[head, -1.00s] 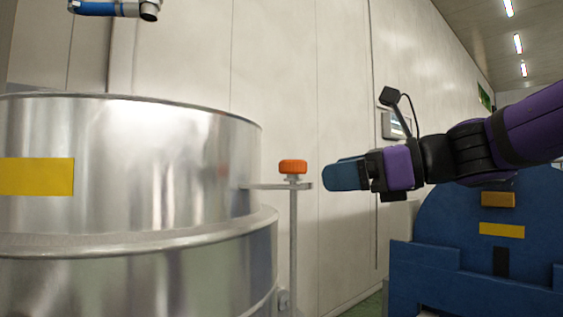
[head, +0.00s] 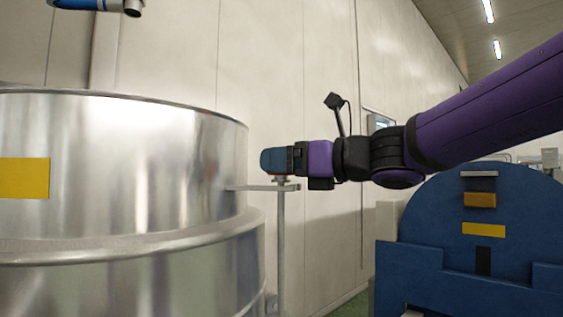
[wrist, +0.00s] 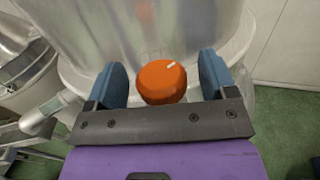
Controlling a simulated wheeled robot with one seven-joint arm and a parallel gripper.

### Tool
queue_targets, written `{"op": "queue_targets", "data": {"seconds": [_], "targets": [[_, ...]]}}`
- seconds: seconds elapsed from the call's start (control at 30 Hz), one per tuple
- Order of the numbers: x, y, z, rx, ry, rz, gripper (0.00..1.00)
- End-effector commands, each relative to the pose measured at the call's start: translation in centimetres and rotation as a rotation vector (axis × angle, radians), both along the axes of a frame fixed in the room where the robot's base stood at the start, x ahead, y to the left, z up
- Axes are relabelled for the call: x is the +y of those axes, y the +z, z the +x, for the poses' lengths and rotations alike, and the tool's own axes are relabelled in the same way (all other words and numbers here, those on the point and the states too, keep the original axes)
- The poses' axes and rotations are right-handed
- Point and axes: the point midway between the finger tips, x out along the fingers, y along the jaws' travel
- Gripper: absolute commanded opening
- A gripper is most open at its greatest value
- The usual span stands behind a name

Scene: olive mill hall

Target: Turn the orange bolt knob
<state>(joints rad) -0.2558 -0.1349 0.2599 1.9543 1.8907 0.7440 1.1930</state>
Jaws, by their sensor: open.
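The orange bolt knob (wrist: 160,84) is round, with a short white mark on its top. In the wrist view it lies between the two blue fingers of my gripper (wrist: 162,82), which are open, with a gap on each side. In the head view my gripper (head: 276,162) is at the top of the thin upright rod (head: 281,235) and hides the knob. A flat bracket (head: 248,188) joins the rod to the large shiny metal tank (head: 120,150).
The tank fills the left of the head view and bears a yellow label (head: 24,178). A blue machine (head: 450,260) stands at the right below my arm. A pale panelled wall (head: 300,80) is behind. Green floor (wrist: 280,130) shows in the wrist view.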

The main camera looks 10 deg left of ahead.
Motion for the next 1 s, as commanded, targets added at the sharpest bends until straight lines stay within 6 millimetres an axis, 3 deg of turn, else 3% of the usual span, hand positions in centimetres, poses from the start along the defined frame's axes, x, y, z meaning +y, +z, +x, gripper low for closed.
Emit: {"op": "queue_targets", "data": {"seconds": [0.4, 0.6, 0.63, 1.0], "targets": [[0.77, -0.02, 0.25, 0.0, 0.001, 0.0, 0.78], [0.75, -0.02, 0.25, 0.0, 0.001, 0.0, 0.32], [0.75, -0.02, 0.25, 0.0, 0.001, 0.0, 0.28], [0.73, -0.02, 0.33, -0.001, 0.068, 0.0, 0.28]]}}
